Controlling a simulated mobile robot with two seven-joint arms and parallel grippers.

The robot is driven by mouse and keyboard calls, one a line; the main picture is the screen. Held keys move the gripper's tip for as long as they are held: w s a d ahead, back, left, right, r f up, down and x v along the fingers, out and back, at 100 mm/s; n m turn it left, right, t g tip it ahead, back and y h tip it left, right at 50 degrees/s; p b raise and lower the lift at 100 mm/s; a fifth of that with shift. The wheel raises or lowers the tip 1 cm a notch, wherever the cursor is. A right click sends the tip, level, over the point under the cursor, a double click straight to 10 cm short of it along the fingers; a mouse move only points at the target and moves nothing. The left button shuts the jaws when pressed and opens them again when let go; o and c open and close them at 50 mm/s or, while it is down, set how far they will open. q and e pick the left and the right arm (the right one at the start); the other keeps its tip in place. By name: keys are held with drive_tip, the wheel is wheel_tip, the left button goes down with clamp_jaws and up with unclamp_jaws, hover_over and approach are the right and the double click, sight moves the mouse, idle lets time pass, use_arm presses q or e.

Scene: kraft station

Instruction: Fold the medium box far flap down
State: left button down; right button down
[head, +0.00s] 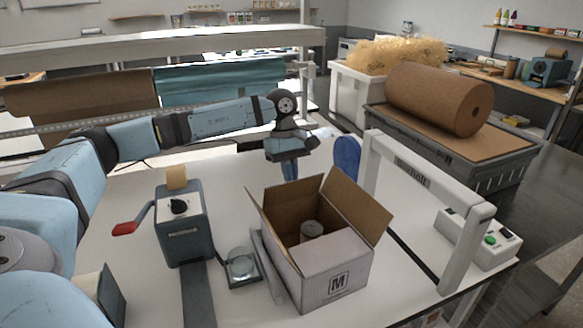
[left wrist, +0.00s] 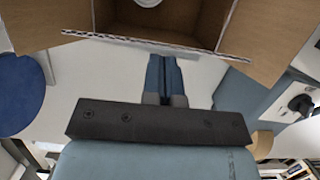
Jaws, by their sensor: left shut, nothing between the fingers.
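The medium box (head: 323,270) is a cardboard carton with an "M" on its near face, standing open on the bench. Its far flap (head: 292,203) stands up, brown inside. In the left wrist view the edge of the far flap (left wrist: 115,39) runs across just ahead of my fingers. The right flap (head: 360,210) leans outward, and the left flap (head: 256,212) shows as a thin upright panel. My left gripper (head: 290,172) is shut and empty, pointing down just behind the far flap; its fingers (left wrist: 164,62) show together in the left wrist view. Contact is unclear. My right gripper is out of view.
A round item (head: 311,230) lies inside the box. A white sealer frame (head: 420,195) stands close on the right, and a blue rounded object (head: 347,155) behind.

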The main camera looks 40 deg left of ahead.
sight(295, 181)
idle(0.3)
use_arm(q)
drive_tip(key=shift+s+d+f+b, duration=0.2)
drive_tip(key=shift+d, duration=0.25)
drive_tip(key=shift+s+d+f+b, duration=0.15)
drive_tip(key=shift+s+d+f, duration=0.1)
drive_tip(key=shift+d, duration=0.25)
drive_tip(key=shift+s+d+f+b, duration=0.2)
drive_tip(key=shift+d, duration=0.25)
drive_tip(key=shift+s+d, duration=0.1)
drive_tip(key=shift+d, duration=0.2)
drive_tip(key=shift+b+x, duration=0.8)
drive_tip(key=shift+x, duration=0.25)
drive_tip(key=shift+d+r, duration=0.1)
drive_tip(key=shift+d, duration=0.05)
drive_tip(key=shift+f+b, duration=0.65)
drive_tip(key=shift+f, duration=0.15)
drive_tip(key=shift+r, duration=0.1)
